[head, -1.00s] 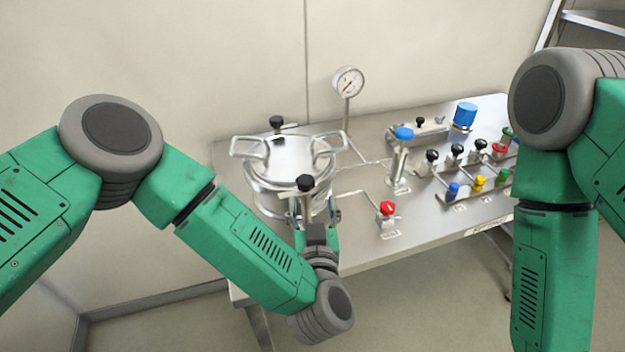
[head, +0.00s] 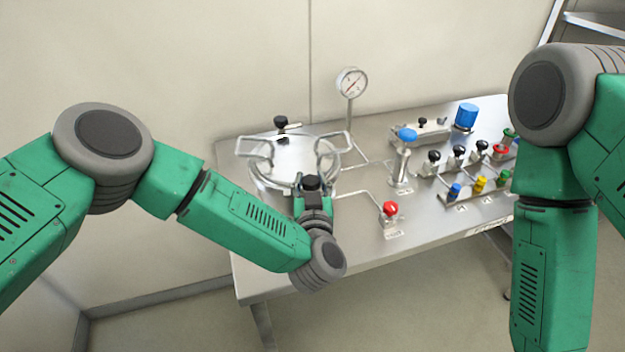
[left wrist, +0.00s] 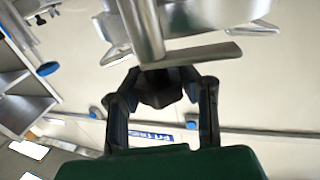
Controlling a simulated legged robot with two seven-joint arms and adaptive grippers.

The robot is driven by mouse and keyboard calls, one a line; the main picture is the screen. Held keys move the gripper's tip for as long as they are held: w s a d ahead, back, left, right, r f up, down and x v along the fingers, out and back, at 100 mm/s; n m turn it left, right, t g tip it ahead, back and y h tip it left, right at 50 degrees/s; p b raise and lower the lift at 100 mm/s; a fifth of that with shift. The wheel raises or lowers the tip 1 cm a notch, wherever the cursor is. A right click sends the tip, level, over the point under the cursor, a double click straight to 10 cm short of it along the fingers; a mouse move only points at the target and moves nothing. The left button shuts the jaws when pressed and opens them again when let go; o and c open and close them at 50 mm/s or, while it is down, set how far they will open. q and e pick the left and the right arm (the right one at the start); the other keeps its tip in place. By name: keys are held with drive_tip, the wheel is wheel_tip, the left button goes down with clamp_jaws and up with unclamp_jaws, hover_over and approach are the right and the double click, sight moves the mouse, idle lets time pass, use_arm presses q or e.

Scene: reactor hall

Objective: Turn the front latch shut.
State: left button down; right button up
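The steel vessel (head: 266,183) with its round lid (head: 293,157) and two loop handles stands at the left of the steel table. The front latch's black knob (head: 312,183) is at the vessel's near side; the rest of that latch is mostly hidden by my left gripper (head: 312,193). In the left wrist view, the dark knob (left wrist: 161,90) sits between the inward-bent fingers of my left gripper (left wrist: 162,76), which look closed on it. The steel latch stem (left wrist: 146,30) runs up from it. My right arm hangs at the right; its gripper is out of frame.
A second black knob (head: 281,121) is at the vessel's back. A gauge (head: 351,83) stands behind. A red-knobbed valve (head: 390,210) is right of my left gripper, and a blue-capped valve (head: 405,136) lies beyond. Several coloured valves crowd the table's right. The table's front edge is clear.

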use_arm(q)
drive_tip(key=shift+a+f, duration=0.1)
drive_tip(key=shift+a, duration=0.15)
drive_tip(key=shift+s+d+m+h, duration=0.1)
drive_tip(key=shift+d+m+h, duration=0.3)
drive_tip(key=shift+h, duration=0.1)
drive_tip(key=m+h, duration=0.1)
drive_tip(key=h, duration=0.2)
drive_tip(key=shift+a+m, duration=0.15)
drive_tip(key=shift+m, duration=0.25)
drive_tip(key=m+h+b, duration=0.1)
drive_tip(key=h, duration=0.1)
drive_tip(key=m+g+h+b, duration=0.1)
drive_tip(key=h, duration=0.1)
drive_tip(key=shift+f+m, duration=0.15)
drive_tip(key=shift+m, duration=0.25)
drive_tip(key=m+g+h+b, duration=0.6)
drive_tip(key=h, duration=0.1)
drive_tip(key=shift+f+g+h, duration=0.1)
drive_tip(key=shift+g+h, duration=0.2)
drive_tip(key=shift+h, duration=0.1)
drive_tip(key=m+g+h+b, duration=0.2)
drive_tip(key=m+g, duration=0.1)
drive_tip(key=g, duration=0.1)
drive_tip(key=shift+s+b, duration=0.1)
drive_tip(key=shift+b, duration=0.2)
drive_tip(key=shift+r+m+g+h+b, duration=0.2)
drive_tip(key=shift+m+g+h+b, duration=0.25)
drive_tip(key=shift+m+g, duration=0.65)
drive_tip(key=shift+g, duration=0.5)
